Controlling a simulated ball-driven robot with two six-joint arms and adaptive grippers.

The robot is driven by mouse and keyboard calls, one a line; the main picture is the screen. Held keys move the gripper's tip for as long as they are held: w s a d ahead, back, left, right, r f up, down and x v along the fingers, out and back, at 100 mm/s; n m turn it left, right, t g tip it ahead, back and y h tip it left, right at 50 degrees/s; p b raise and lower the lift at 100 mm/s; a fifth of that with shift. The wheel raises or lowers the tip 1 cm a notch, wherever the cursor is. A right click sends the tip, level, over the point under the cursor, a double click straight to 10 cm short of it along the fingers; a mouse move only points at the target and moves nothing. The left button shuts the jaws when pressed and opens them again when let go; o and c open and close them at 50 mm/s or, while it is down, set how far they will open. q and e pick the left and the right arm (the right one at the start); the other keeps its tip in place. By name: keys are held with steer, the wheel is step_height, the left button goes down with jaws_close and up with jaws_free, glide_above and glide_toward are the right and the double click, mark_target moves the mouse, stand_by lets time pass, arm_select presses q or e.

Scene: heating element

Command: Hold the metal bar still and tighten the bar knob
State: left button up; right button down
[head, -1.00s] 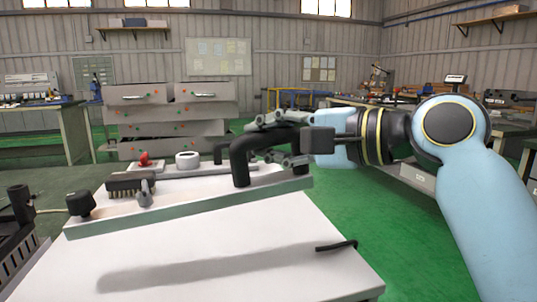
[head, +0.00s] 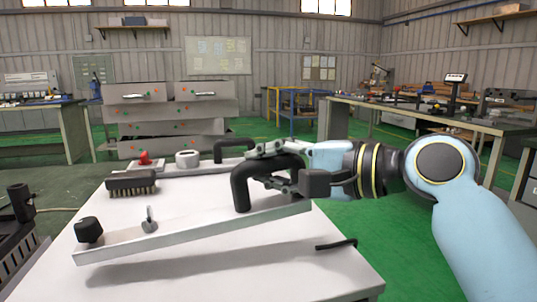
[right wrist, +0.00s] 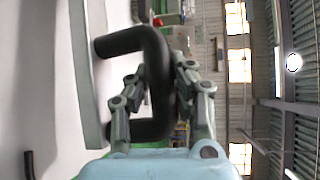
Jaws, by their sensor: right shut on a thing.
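The metal bar (head: 185,235) is long and grey and slants across the white table in the head view, its right end higher in the picture. A shadow lies in front of it; I cannot tell if the bar touches the table. A black knob (head: 88,230) is at its left end and a small grey wing-shaped piece (head: 149,224) stands beside that. A black arched handle (head: 240,188) rises from its right end. My right gripper (head: 283,163) is shut on this handle, which also shows between its fingers in the right wrist view (right wrist: 158,85). My left gripper is out of view.
On the white table (head: 215,278) behind the bar are a brush (head: 131,183), a red piece (head: 144,158), a white round part (head: 187,158) and another black handle (head: 218,150). A short black handle (head: 336,245) is at the right edge. Dark equipment (head: 20,205) stands at far left.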

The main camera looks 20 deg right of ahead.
mark_target(269, 202)
steer(key=shift+f, duration=2.5)
